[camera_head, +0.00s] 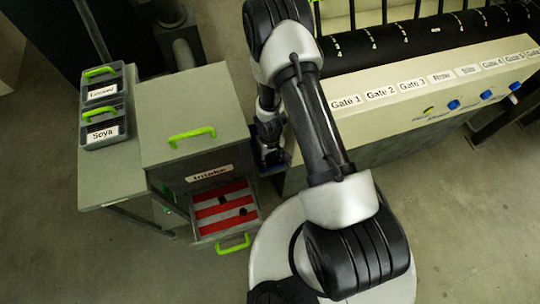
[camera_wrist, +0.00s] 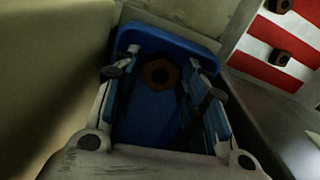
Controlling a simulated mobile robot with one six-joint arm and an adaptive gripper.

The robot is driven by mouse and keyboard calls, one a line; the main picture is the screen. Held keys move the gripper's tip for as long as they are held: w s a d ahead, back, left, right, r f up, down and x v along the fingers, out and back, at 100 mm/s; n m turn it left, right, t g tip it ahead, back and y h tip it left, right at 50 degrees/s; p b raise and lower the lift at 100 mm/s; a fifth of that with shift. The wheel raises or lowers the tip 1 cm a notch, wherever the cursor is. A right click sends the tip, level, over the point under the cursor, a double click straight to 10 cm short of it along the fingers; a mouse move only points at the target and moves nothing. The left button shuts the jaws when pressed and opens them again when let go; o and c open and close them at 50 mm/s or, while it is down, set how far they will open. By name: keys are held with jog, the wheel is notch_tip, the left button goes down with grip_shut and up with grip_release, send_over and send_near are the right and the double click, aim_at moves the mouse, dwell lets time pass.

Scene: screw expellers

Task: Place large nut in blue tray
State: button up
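The blue tray (camera_wrist: 150,108) lies below my gripper in the wrist view. A large dark brown hexagonal nut (camera_wrist: 149,73) is in the tray, near its far end, and appears to lie flat on the floor. My gripper (camera_wrist: 163,75) is open, with its fingers apart on either side of the nut and no visible contact with it. In the head view my gripper (camera_head: 268,152) is low beside the cabinet, partly hidden by my arm. A little of the blue tray shows there, and the nut cannot be made out.
An open drawer (camera_head: 197,228) with red and white stripes holds two dark nuts, which also show in the wrist view (camera_wrist: 280,57). The drawer cabinet (camera_head: 190,110) is left of my gripper. The gate machine (camera_head: 420,95) is on the right. Two bins (camera_head: 103,110) stand at left.

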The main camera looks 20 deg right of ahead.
notch_tip(320, 180, up, 12)
jog(key=p, duration=1.2)
notch_tip(320, 180, up, 31)
jog(key=m+t, duration=0.1)
jog(key=t, duration=0.1)
send_over(270, 158)
jog(key=w+d, duration=0.2)
jog(key=w, duration=0.1)
jog(key=s+a+r+t, duration=0.2)
jog(key=s+r, duration=1.6)
jog(key=s, duration=0.1)
jog(key=shift+s+r+m+t, duration=0.25)
jog(key=shift+s+m+t, duration=0.05)
jog(key=shift+s, duration=0.1)
